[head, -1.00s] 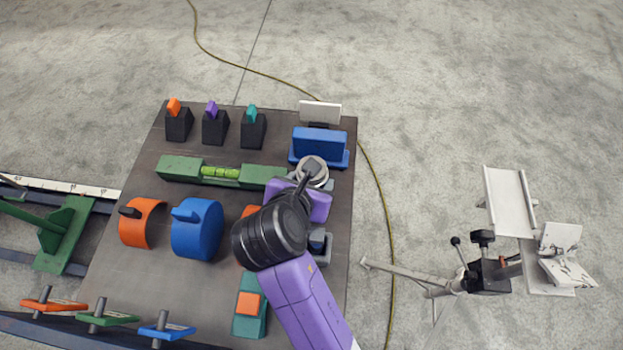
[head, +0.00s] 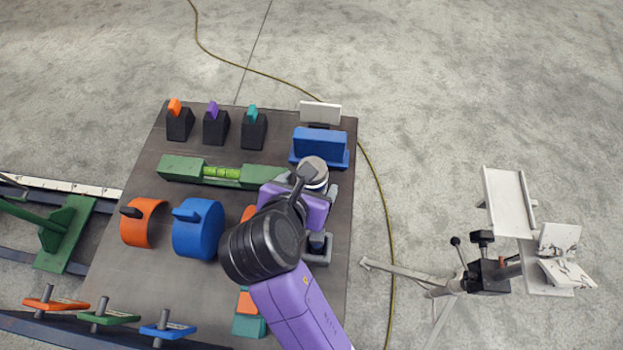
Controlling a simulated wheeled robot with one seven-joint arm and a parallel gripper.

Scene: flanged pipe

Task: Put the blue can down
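My arm reaches up over the right part of the dark board, and its purple wrist (head: 312,208) hides much of what lies below. Grey parts that look like my gripper (head: 319,249) show at the wrist's right side. A small dark blue patch (head: 317,241) shows between these grey parts. It may be the blue can, but too little shows to be sure. I cannot see the fingertips, or whether they touch it or what is under it.
The dark board (head: 150,272) holds a blue block (head: 320,147), green level (head: 222,172), blue ring-shaped piece (head: 197,228) and orange one (head: 140,222). Black holders with coloured tabs stand at the back. A teal block (head: 248,326) is partly under my arm. A stand (head: 487,275) is at right.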

